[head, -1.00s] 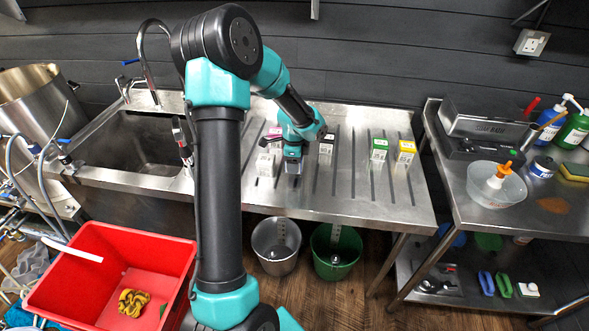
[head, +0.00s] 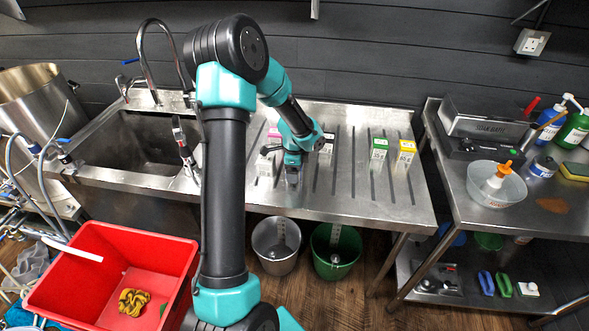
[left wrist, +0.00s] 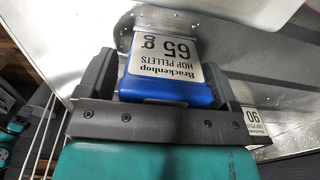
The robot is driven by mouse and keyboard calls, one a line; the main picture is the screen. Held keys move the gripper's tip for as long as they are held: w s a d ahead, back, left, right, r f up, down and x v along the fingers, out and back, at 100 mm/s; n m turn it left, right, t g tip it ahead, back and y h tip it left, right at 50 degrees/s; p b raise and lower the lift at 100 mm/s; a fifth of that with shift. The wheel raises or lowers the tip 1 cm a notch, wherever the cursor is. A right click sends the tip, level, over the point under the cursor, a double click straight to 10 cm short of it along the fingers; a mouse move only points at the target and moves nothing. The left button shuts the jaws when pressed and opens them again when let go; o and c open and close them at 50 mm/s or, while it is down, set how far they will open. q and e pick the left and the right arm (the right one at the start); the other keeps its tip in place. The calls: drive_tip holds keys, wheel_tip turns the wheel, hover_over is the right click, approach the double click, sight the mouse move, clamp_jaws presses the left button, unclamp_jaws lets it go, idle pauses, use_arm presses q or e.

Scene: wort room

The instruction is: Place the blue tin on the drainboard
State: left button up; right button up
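The blue tin (left wrist: 172,62), with a pale label reading "Brackenhop HOP PELLETS 65 g", sits between the two fingers of my left gripper (left wrist: 168,85) in the left wrist view. The fingers lie against its two sides. In the head view my left gripper (head: 292,172) points down over the near left part of the grooved steel drainboard (head: 350,200). The tin is mostly hidden there, and I cannot tell if its base touches the steel. My right gripper is not in view.
A pink-topped carton (head: 273,135) and a white carton (head: 265,163) stand left of the gripper, a dark-topped one (head: 327,145) close right. Green (head: 378,152) and yellow (head: 404,156) cartons stand farther right. The sink (head: 135,145) is left. The drainboard's front right is clear.

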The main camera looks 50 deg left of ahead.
use_arm(q)
wheel_tip(320, 180, up, 12)
drive_tip(key=shift+r, duration=0.15)
idle(0.7)
idle(0.4)
